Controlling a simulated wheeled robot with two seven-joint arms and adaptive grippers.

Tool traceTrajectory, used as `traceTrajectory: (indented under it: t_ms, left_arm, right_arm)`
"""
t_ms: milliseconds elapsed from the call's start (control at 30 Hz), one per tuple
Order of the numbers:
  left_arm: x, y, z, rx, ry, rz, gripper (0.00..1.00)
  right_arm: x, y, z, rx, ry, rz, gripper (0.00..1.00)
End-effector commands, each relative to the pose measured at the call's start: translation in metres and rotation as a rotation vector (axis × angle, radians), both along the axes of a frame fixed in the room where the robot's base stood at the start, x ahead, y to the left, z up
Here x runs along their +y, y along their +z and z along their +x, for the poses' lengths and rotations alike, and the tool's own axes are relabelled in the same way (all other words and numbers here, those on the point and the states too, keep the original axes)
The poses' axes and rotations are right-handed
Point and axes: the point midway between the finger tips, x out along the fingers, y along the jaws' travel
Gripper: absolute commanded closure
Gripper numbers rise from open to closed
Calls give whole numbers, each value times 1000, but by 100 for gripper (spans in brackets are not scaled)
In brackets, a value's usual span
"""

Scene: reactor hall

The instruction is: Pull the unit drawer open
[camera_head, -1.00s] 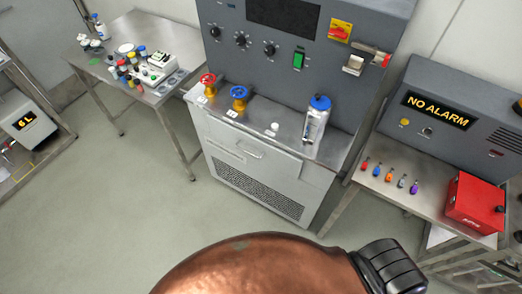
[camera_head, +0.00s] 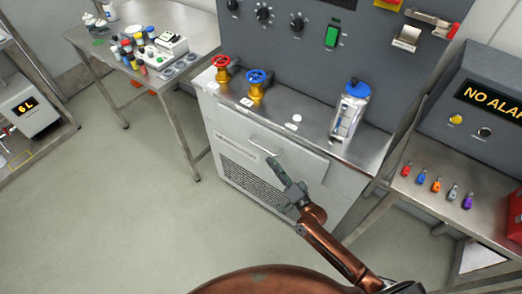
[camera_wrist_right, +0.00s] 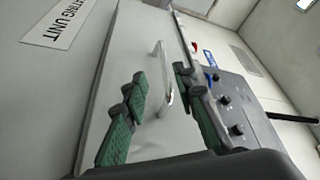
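The unit drawer (camera_head: 306,166) is a pale grey front panel below the unit's metal top, and it looks shut. Its handle (camera_head: 265,147) is a thin metal bar. In the right wrist view the handle (camera_wrist_right: 163,80) shows between my spread fingers, in front of the drawer face (camera_wrist_right: 125,50). My right gripper (camera_head: 280,172) is open and empty, close to the drawer front just below and right of the handle in the head view. I cannot tell whether the fingertips reach around the bar. My left gripper is not in view.
A red valve (camera_head: 222,68), a blue valve (camera_head: 257,86) and a blue-capped clear container (camera_head: 350,108) stand on the unit top. A table with bottles (camera_head: 70,38) is at left, one with coloured small items (camera_head: 437,187) at right. Floor (camera_head: 150,220) before the unit is clear.

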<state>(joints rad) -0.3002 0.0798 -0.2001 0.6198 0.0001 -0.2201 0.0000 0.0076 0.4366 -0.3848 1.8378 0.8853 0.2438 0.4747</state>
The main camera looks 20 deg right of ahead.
Motion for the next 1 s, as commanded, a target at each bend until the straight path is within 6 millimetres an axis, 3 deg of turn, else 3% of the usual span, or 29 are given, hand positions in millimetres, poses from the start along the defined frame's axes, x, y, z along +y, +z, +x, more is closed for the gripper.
traceTrajectory:
  t_ms: [533, 900, 1000]
  left_arm:
    - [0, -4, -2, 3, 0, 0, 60]
    - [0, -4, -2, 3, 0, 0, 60]
    - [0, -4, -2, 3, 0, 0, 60]
  right_arm:
    - [24, 21, 65, -9, 4, 13, 74]
    - [26, 22, 71, -8, 4, 12, 74]
    - [26, 22, 71, -8, 4, 12, 80]
